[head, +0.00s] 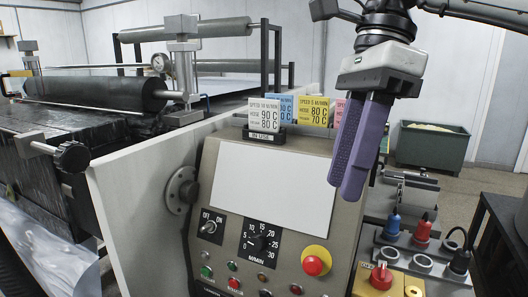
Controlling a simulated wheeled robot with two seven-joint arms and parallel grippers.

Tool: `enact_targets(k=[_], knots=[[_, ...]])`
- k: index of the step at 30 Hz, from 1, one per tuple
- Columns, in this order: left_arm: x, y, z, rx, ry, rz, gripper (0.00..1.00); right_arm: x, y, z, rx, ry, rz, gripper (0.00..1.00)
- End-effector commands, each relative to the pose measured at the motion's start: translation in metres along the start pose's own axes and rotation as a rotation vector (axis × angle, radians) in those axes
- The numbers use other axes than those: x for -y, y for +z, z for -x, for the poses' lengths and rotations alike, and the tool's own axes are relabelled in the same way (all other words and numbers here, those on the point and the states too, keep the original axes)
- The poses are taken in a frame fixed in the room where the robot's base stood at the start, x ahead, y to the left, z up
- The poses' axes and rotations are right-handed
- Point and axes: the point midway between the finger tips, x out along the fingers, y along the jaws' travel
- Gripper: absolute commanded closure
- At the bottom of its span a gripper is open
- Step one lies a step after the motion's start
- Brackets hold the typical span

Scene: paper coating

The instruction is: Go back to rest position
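My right gripper (348,187) hangs down from the top right of the head view, in front of the coating machine's control panel (272,187). Its two purple fingers lie side by side against each other, and I see nothing between them. The fingertips are in the air near the panel's upper right edge and hide part of the cards behind. My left gripper is not in the picture.
Rollers (95,92) fill the left. A green bin (432,146) stands behind.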

Motion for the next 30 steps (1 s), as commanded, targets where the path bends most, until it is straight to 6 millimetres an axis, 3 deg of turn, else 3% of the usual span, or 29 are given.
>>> enact_targets(k=[1, 5, 9, 13, 18, 24, 27, 30], knots=[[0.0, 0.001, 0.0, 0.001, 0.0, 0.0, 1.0, 0.004, 0.011, -0.021, 0.038, 0.039, 0.008, 0.68], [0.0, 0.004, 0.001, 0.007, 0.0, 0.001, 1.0, 0.005, 0.053, -0.076, 0.188, 0.148, 0.02, 0.68], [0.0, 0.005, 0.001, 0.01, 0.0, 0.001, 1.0, -0.008, 0.113, -0.135, 0.424, 0.316, -0.013, 0.68], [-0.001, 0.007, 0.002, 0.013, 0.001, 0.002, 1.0, -0.026, 0.164, -0.167, 0.656, 0.488, -0.101, 0.68], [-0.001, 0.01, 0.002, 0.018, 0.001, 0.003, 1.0, -0.039, 0.212, -0.179, 0.954, 0.726, -0.299, 0.68], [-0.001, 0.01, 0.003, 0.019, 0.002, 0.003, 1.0, -0.021, 0.233, -0.174, 1.276, 1.011, -0.638, 0.68], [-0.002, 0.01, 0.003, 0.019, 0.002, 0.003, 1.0, 0.002, 0.226, -0.176, 1.418, 1.149, -0.848, 0.68], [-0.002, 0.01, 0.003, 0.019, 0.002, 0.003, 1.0, 0.03, 0.206, -0.187, 1.545, 1.28, -1.083, 0.68]])
